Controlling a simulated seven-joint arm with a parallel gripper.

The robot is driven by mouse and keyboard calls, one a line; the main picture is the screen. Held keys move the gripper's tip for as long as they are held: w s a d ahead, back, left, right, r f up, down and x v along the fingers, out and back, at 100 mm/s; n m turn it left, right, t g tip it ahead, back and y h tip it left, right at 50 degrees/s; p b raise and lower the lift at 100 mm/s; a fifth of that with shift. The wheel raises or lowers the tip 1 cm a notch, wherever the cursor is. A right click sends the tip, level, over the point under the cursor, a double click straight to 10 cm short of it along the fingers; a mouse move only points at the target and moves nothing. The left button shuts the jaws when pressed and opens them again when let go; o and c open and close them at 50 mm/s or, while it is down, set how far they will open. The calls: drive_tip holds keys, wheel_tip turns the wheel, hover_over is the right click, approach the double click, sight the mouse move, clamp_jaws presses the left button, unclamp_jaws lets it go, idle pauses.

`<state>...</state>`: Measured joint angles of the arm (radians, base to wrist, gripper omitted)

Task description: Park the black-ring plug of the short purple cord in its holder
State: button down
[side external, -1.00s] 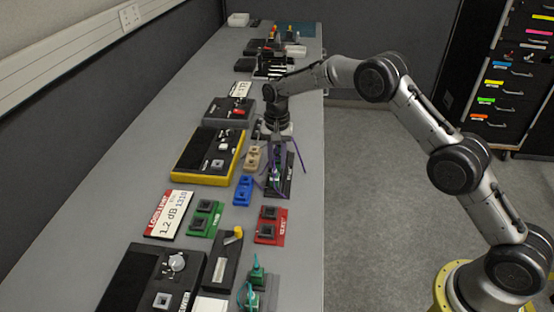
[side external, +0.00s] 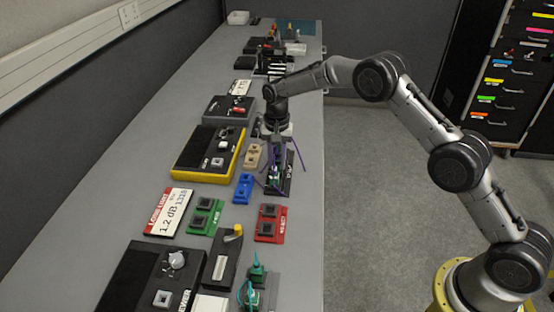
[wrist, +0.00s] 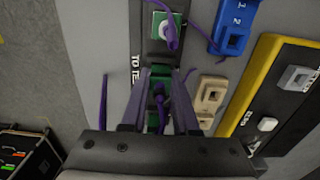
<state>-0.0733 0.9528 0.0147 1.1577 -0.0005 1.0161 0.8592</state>
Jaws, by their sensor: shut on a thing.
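My gripper (wrist: 160,88) is closed over the black holder strip (wrist: 137,40), which has white lettering. Between its fingers is the plug end of the short purple cord (wrist: 160,112); the fingers mostly hide it, and I cannot make out its black ring. A green socket (wrist: 160,72) of the strip shows between the fingertips. Another purple cord end stands at a green-and-white fitting (wrist: 157,27) further along. In the side view my gripper (side external: 278,150) is low over the black strip (side external: 287,188). I cannot tell whether the plug is seated.
A blue two-socket block (side external: 243,188) and a tan block (side external: 253,156) sit just left of the strip. Left of them is a yellow-edged black box (side external: 208,155). Green (side external: 205,217) and red (side external: 270,224) blocks lie nearer. The bench's right edge is close.

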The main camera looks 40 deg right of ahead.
idle(0.3)
drive_tip(key=c, duration=0.6)
unclamp_jaws()
drive_tip(key=shift+r, duration=2.5)
drive_tip(key=shift+r, duration=2)
